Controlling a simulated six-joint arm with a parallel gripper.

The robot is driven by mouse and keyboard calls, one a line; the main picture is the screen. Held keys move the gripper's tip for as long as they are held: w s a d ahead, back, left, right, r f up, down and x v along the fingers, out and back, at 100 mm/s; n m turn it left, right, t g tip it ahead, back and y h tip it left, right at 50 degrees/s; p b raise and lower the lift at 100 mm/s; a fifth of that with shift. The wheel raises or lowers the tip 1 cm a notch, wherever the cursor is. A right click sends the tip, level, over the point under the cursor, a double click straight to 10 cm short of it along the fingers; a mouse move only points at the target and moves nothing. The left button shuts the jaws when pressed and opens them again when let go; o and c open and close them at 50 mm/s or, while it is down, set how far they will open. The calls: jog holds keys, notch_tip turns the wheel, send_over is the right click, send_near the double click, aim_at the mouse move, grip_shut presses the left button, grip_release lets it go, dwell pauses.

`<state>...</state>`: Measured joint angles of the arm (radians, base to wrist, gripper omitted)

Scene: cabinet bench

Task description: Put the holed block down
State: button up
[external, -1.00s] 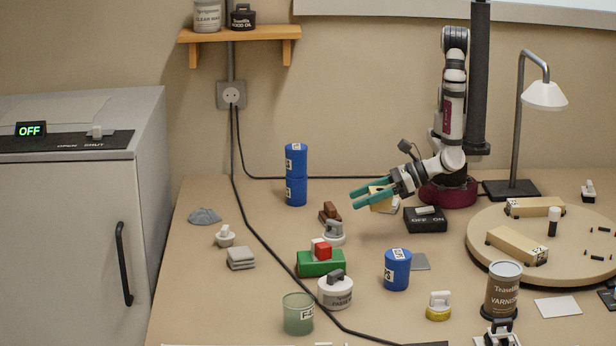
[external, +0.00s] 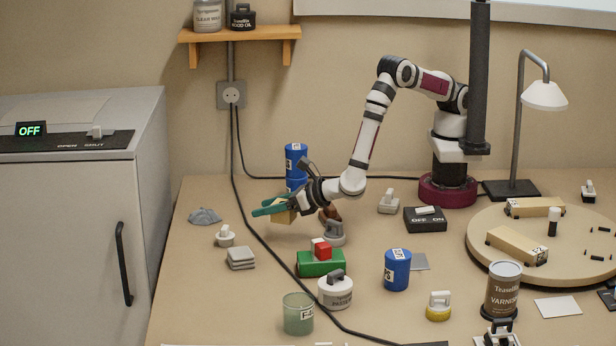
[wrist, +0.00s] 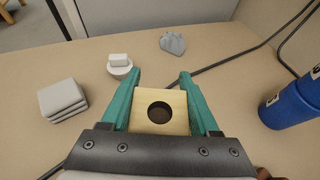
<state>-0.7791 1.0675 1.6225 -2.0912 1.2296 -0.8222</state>
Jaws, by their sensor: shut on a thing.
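The holed block (wrist: 143,116) is pale wood with a round dark hole in its face. It sits between the two teal fingers of my gripper (wrist: 160,85) in the wrist view, and the gripper is shut on it. In the external view my gripper (external: 268,208) holds the block (external: 283,214) near the left middle of the bench, in front of the blue cylinders. The block appears to be above the bench top, but the exact gap under it cannot be told.
Blue stacked cylinders (external: 295,158) stand close behind my gripper. A grey lump (external: 204,216), a small white knobbed piece (external: 225,236) and stacked grey slabs (external: 241,257) lie to the left. A green block (external: 321,263) is in front. A black cable crosses the bench. Bare bench lies between these.

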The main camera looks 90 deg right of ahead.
aim_at(268, 242)
jog(key=shift+w+a+f, duration=0.1)
jog(key=shift+a+f, duration=0.85)
jog(key=shift+f, duration=1.6)
jog(key=shift+f, duration=0.1)
jog(key=o, duration=1.4)
jog(key=shift+c, duration=0.2)
